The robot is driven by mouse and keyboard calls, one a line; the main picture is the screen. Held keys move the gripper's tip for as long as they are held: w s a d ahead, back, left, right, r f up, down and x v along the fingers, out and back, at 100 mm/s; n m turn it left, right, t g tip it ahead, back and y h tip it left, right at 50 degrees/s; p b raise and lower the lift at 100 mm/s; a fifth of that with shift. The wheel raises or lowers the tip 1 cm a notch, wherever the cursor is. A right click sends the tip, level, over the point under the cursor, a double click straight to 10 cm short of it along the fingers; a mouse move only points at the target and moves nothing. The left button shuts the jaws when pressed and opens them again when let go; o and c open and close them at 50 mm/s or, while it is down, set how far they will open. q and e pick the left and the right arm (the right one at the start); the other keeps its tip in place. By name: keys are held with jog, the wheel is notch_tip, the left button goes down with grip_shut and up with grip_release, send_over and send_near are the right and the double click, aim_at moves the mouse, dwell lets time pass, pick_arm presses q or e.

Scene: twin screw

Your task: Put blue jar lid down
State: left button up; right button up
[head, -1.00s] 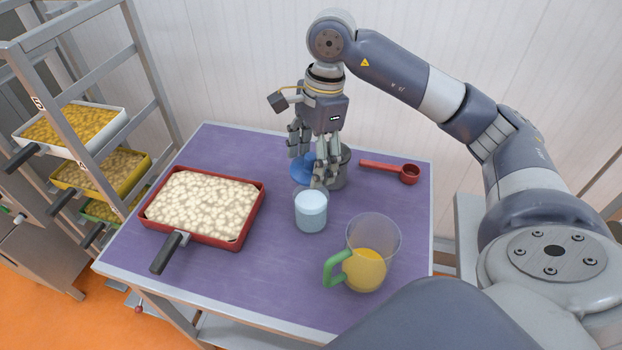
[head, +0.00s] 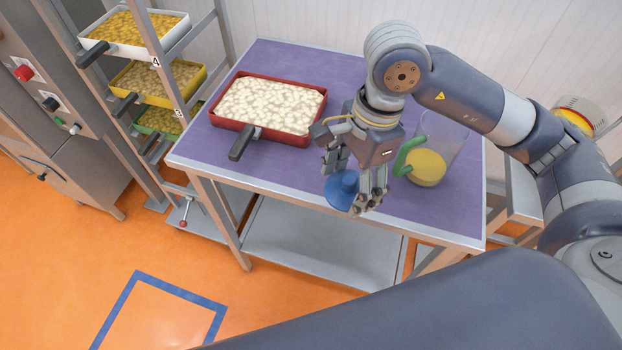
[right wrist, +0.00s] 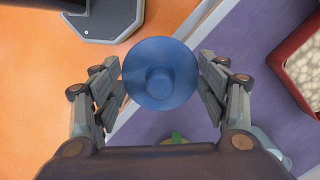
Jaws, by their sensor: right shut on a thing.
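The blue jar lid (head: 342,191) is a round disc with a raised knob. My right gripper (head: 352,184) is shut on it and holds it by the table's front edge in the head view. In the right wrist view the lid (right wrist: 160,74) is between the two fingers of my right gripper (right wrist: 160,88), with its knob facing the camera. Behind it there are the purple tabletop, the table's grey rim and orange floor. The glass jar is not visible now; the gripper and arm cover part of the table. My left gripper is not in view.
A red tray (head: 268,106) of pale pieces is on the purple table (head: 215,150), left of the gripper. A jug (head: 426,165) with yellow liquid and a green handle is close on the right. A rack (head: 165,95) with trays is at left. Front-left tabletop is clear.

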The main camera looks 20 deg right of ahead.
jog(key=shift+s+a+f, duration=0.25)
jog(key=shift+s+a, duration=0.15)
jog(key=shift+a, duration=0.05)
jog(key=w+p, duration=0.1)
jog(key=w, duration=0.2)
jog(key=w+f+p, duration=0.1)
jog(key=w+p, duration=0.1)
jog(key=w, duration=0.2)
jog(key=w+f+p, duration=0.2)
jog(key=w, duration=0.2)
jog(key=w+f+p, duration=0.1)
jog(key=w+p, duration=0.1)
jog(key=w, duration=0.2)
jog(key=shift+w+a+f+p, duration=0.15)
jog(key=shift+a+f+p, duration=0.05)
jog(key=shift+f+p, duration=0.15)
jog(key=shift+f, duration=0.15)
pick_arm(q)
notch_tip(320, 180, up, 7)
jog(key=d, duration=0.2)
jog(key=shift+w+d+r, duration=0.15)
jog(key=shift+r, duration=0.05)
pick_arm(e)
jog(key=shift+f, duration=0.1)
